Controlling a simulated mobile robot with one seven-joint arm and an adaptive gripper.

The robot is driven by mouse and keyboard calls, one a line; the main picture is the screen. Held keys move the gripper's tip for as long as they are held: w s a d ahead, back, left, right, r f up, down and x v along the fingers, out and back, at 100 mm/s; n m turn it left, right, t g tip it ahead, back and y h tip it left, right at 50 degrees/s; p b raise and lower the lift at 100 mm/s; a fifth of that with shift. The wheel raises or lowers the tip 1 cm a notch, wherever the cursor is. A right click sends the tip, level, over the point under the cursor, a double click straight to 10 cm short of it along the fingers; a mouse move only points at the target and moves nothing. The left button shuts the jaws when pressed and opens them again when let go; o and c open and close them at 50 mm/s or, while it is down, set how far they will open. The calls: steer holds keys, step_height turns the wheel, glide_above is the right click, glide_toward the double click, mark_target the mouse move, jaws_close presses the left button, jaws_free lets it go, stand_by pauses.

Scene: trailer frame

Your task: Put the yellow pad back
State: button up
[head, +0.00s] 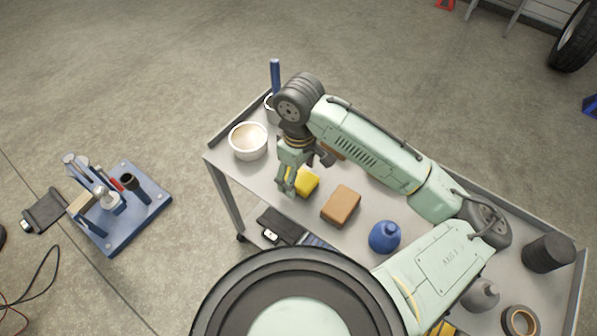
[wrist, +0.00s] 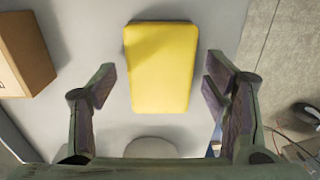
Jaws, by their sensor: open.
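The yellow pad (head: 307,182) lies flat on the grey cart top (head: 365,203), near its front edge. In the wrist view the yellow pad (wrist: 161,67) is a rounded rectangle, seen from above between my open fingers. My gripper (head: 289,186) is over the pad's left side in the head view and hides part of it. In the wrist view my gripper (wrist: 158,88) is open, with clear space between each finger and the pad. Nothing is held.
A white bowl (head: 248,141) stands to the left. A blue tool stand (head: 150,200) is on the floor. The cart has a raised rim at the back.

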mark_target(299, 176)
step_height(299, 176, up, 12)
steer(key=shift+r, duration=0.2)
stand_by(0.4)
